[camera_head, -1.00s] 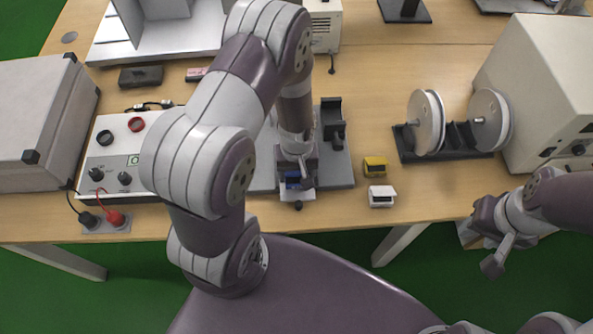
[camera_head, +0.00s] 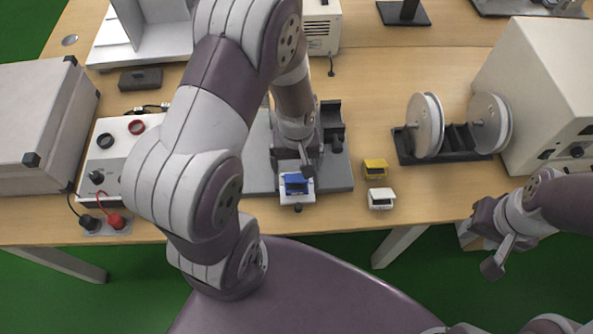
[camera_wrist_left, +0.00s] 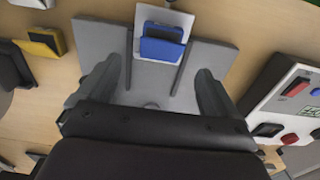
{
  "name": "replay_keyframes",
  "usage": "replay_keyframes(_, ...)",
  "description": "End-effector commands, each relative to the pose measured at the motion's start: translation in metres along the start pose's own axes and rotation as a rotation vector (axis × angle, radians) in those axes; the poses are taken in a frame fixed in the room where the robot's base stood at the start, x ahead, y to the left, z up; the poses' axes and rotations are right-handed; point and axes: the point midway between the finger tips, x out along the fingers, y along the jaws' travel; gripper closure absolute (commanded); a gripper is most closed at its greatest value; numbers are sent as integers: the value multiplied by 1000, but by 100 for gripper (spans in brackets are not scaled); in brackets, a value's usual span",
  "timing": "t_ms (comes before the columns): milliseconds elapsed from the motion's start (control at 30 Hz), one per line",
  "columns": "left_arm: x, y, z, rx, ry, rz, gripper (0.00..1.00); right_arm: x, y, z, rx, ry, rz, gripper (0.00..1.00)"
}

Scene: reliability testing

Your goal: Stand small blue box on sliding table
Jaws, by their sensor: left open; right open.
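The small blue box (camera_head: 296,184) sits on the white sliding table (camera_head: 298,198) at the front of a grey base plate. In the left wrist view the blue box (camera_wrist_left: 161,51) rests on the white plate (camera_wrist_left: 166,19), ahead of the fingers and apart from them. My left gripper (camera_head: 293,165) is just behind the box in the head view; in the left wrist view its two fingers (camera_wrist_left: 155,88) are spread with nothing between them. My right gripper (camera_head: 492,243) is open and empty beyond the table's front edge at right.
A yellow box (camera_head: 375,168) and a white box (camera_head: 381,198) lie right of the base plate (camera_head: 341,174). A black stand with white discs (camera_head: 425,125) and a large beige machine (camera_head: 545,80) are further right. A control box (camera_head: 113,150) with knobs is at left.

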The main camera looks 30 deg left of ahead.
Motion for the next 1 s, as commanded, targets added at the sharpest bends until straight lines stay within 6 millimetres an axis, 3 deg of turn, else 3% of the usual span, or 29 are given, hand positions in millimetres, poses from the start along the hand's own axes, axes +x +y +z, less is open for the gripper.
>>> replay_keyframes(100, -31, 0, -1, 0, 4, 2, 7, 0, 0, 0, 0, 0, 0, 57)
replay_keyframes(333, -66, 1, 2, 32, 6, 4, 7, -1, 0, 0, 0, 0, 0, 57)
replay_keyframes(533, -111, 2, 32, 396, 74, 30, 7, -1, 0, 0, 0, 0, 0, 57)
replay_keyframes(700, -123, -1, 49, 568, 108, 36, 7, -1, 0, 0, 0, 0, 0, 57)
replay_keyframes(1000, -123, -1, 49, 573, 109, 36, 7, -1, 0, 0, 0, 0, 0, 57)
